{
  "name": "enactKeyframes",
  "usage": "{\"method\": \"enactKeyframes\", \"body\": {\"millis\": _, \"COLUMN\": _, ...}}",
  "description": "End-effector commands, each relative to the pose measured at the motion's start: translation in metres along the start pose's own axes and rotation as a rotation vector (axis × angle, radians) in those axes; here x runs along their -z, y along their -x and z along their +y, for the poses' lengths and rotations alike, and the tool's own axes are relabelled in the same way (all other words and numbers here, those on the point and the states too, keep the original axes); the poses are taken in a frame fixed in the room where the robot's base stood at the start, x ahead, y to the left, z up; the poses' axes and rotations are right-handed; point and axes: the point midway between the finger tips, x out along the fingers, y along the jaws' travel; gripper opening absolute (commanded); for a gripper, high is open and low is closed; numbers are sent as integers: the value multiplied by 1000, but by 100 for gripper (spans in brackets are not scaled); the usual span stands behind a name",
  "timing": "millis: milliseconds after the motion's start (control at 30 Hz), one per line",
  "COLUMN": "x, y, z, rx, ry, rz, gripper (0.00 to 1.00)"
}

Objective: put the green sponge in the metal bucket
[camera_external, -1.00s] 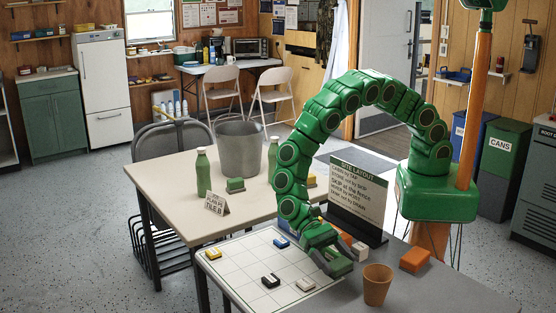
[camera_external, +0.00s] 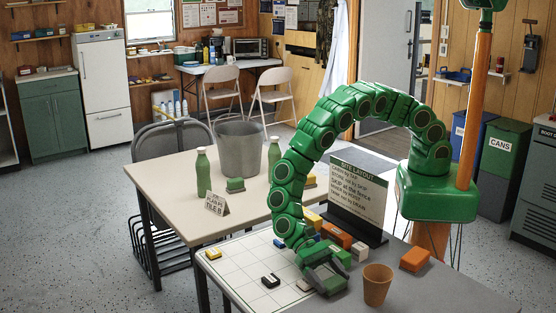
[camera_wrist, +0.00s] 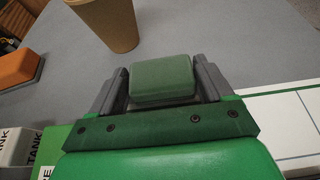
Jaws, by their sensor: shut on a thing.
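My gripper (camera_external: 334,284) is low over the grey tabletop, beside the white grid board and left of the brown cup. In the wrist view, my gripper (camera_wrist: 163,85) is shut on the green sponge (camera_wrist: 162,78), a dull green block with rounded edges between the two grey fingers. In the external view the fingers largely hide it, and I cannot tell whether it touches the tabletop. The metal bucket (camera_external: 238,150) stands upright at the back of the cream table, behind the green bottles.
The brown cup (camera_external: 377,285) stands close to my gripper; an orange block (camera_external: 415,259) lies beyond it. The site layout sign (camera_external: 357,190) stands behind the grid board (camera_external: 238,270), which holds several small blocks. Two green bottles (camera_external: 203,172) (camera_external: 274,157) stand near the bucket.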

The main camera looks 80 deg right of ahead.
Motion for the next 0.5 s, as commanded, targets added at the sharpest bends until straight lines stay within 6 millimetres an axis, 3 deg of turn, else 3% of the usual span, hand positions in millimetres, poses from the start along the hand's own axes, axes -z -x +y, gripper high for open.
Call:
{"method": "enactKeyframes", "body": {"millis": 267, "x": 2, "y": -1, "z": 0, "rx": 0, "ry": 0, "rz": 0, "gripper": 51}}
{"method": "enactKeyframes", "body": {"millis": 300, "x": 2, "y": -1, "z": 0, "rx": 0, "ry": 0, "rz": 0, "gripper": 84}}
{"method": "enactKeyframes", "body": {"millis": 400, "x": 2, "y": -1, "z": 0, "rx": 0, "ry": 0, "rz": 1, "gripper": 100}}
{"method": "enactKeyframes", "body": {"millis": 500, "x": 2, "y": -1, "z": 0, "rx": 0, "ry": 0, "rz": 1, "gripper": 100}}
